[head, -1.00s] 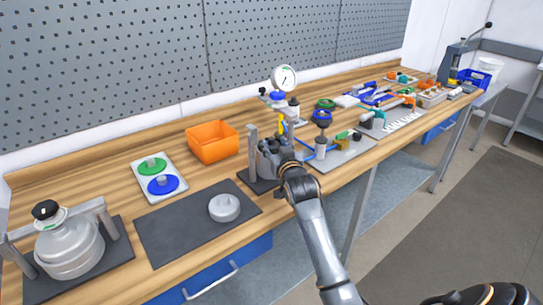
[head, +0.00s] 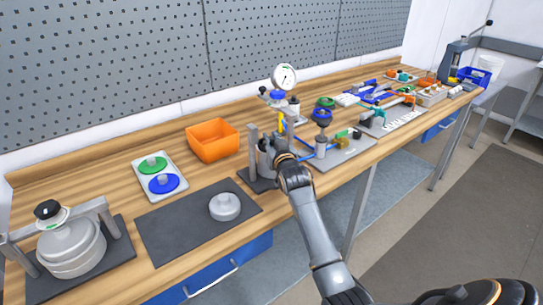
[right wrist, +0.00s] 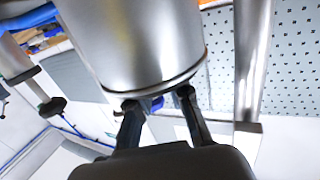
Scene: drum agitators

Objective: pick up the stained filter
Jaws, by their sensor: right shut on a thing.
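My right gripper (head: 279,157) is at a grey metal holder (head: 264,160) with an upright post, on a dark base near the bench's front edge. In the right wrist view, a large shiny metal cylinder (right wrist: 135,40) fills the upper middle. The fingers of the right gripper (right wrist: 160,99) reach its lower rim, and their tips are partly hidden there. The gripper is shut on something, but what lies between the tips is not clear. I cannot make out a stained filter by its stain. My left gripper is not in view.
A round grey lid-like piece (head: 225,206) lies on a dark mat (head: 170,236). An orange bin (head: 213,141) and a tray (head: 143,172) with green and blue discs stand behind. A clamped grey vessel (head: 72,248) is at left. A gauge stand (head: 284,78) rises close behind the gripper.

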